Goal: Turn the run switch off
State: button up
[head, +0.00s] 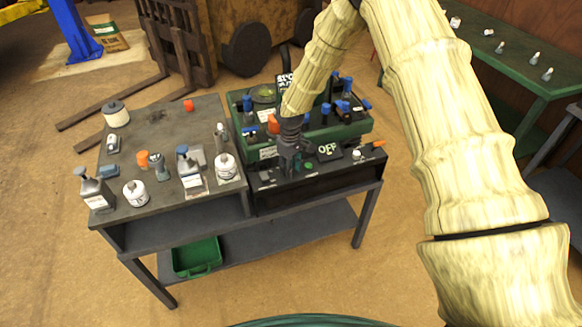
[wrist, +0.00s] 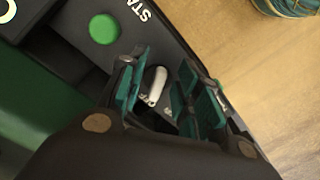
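A small white switch lever (wrist: 155,84) stands on the dark control panel (wrist: 75,12) in the wrist view. My gripper (wrist: 166,84) is open, with one teal-padded finger on each side of the lever. The fingers look apart from it, though contact at the lower part is hard to tell. In the head view my gripper (head: 289,166) is low over the panel's left part and hides the lever.
A round green button (wrist: 103,28) is beside the fingers, near lettering that starts STA. Behind my gripper a green tray (head: 352,130) holds several blue-capped items. Bottles and jars, including a white jar (head: 226,166), stand on the bench to the left.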

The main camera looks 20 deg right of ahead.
notch_tip(320, 180, up, 12)
dwell(0.7)
dwell(0.4)
